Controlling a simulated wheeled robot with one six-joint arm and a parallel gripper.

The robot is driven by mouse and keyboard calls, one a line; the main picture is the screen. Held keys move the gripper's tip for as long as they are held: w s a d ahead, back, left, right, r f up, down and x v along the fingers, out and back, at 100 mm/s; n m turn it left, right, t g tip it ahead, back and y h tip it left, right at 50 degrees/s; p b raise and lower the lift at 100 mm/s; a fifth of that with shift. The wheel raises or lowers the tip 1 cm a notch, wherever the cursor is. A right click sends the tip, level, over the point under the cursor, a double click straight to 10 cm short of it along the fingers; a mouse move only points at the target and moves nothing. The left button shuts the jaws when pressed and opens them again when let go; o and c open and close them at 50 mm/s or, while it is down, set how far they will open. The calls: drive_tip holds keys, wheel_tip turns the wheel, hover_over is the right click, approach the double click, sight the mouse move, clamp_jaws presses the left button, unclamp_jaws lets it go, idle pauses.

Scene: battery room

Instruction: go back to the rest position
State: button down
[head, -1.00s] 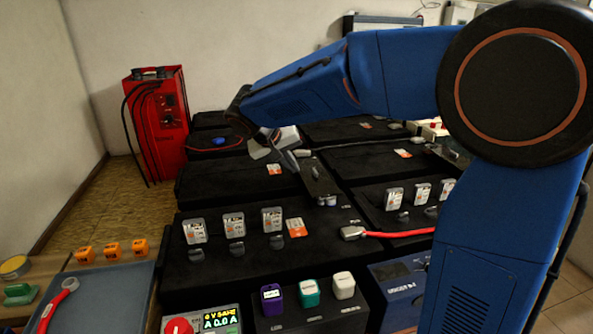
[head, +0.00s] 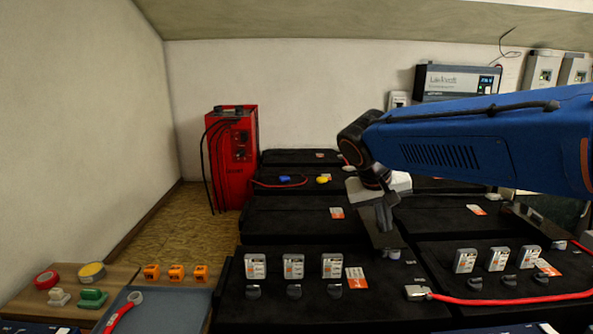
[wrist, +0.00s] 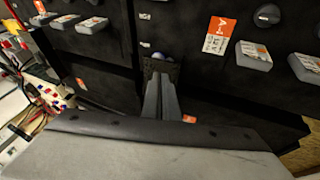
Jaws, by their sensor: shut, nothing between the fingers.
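My gripper (head: 384,214) is shut and empty, hanging from my blue arm over the black battery blocks in the head view.
Black batteries (head: 290,222) with grey-and-white blocks fill the middle. A red cable (head: 500,300) runs at the right. A red charger (head: 232,160) stands behind left. A blue-grey tray (head: 165,312) and orange blocks (head: 175,272) are at front left. Wall units (head: 458,82) hang behind.

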drive_tip(key=s+d+f+y, duration=0.1)
drive_tip(key=s+d+f, duration=0.1)
drive_tip(key=s, duration=0.6)
drive_tip(key=s+d+f+y, duration=0.1)
drive_tip(key=s+d+f, duration=0.1)
drive_tip(key=s+f, duration=0.3)
drive_tip(key=s+d+f+t+y, duration=0.1)
drive_tip(key=s+f, duration=0.3)
drive_tip(key=s, duration=0.6)
drive_tip(key=shift+s+d+f+n+y, duration=0.15)
drive_tip(key=shift+s+d+n+y, duration=0.3)
drive_tip(key=shift+d, duration=0.2)
drive_tip(key=c, duration=2.5)
unclamp_jaws()
